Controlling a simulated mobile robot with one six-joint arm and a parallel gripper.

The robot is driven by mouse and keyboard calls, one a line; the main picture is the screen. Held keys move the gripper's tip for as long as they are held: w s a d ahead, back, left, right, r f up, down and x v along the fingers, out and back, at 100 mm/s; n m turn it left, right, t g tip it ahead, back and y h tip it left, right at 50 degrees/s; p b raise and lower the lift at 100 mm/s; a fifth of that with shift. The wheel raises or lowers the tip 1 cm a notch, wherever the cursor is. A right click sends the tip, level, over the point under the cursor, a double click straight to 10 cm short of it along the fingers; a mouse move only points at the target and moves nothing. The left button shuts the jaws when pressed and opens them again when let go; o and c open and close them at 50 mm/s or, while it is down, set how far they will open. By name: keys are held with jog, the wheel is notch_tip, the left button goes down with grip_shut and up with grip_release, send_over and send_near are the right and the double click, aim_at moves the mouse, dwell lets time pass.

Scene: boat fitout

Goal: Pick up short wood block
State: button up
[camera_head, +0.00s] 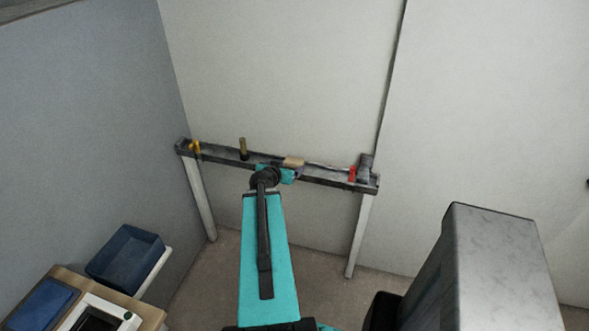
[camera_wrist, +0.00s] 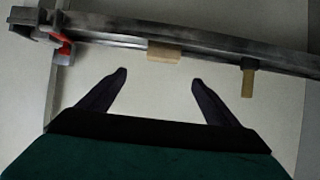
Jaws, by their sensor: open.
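The short wood block (camera_head: 293,162) is a small tan block on the narrow dark shelf (camera_head: 222,153) along the far wall. In the wrist view the block (camera_wrist: 164,52) sits at the near edge of the shelf (camera_wrist: 210,43), ahead of and roughly between my fingertips. My gripper (camera_wrist: 160,76) is open and empty, with clear space between its fingers and the block. In the head view my arm's end is just left of and in front of the block, and the fingers cannot be made out.
A yellow item (camera_head: 195,146), a wood-handled tool (camera_head: 242,147), a red item (camera_head: 352,173) and a dark clamp-like part (camera_head: 366,163) stand along the shelf. A blue bin (camera_head: 127,255) is at lower left. White walls rise close behind the shelf.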

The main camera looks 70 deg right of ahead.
aim_at(294, 161)
jog(key=shift+d+f+b, duration=0.4)
jog(key=shift+d+b, duration=0.1)
jog(key=shift+b, duration=1.9)
jog(key=b, duration=0.4)
jog(key=shift+w+d+f+b, duration=0.1)
jog(key=shift+d+f+b, duration=0.15)
jog(key=shift+b, duration=0.15)
jog(key=shift+p+x, duration=0.85)
jog(key=shift+x, duration=2)
jog(key=shift+r, duration=0.1)
jog(key=shift+d, duration=0.1)
jog(key=shift+p+x, duration=0.65)
jog(key=shift+x, duration=0.4)
jog(key=shift+p+x, duration=0.5)
jog(key=shift+x, duration=0.95)
jog(key=shift+w, duration=0.15)
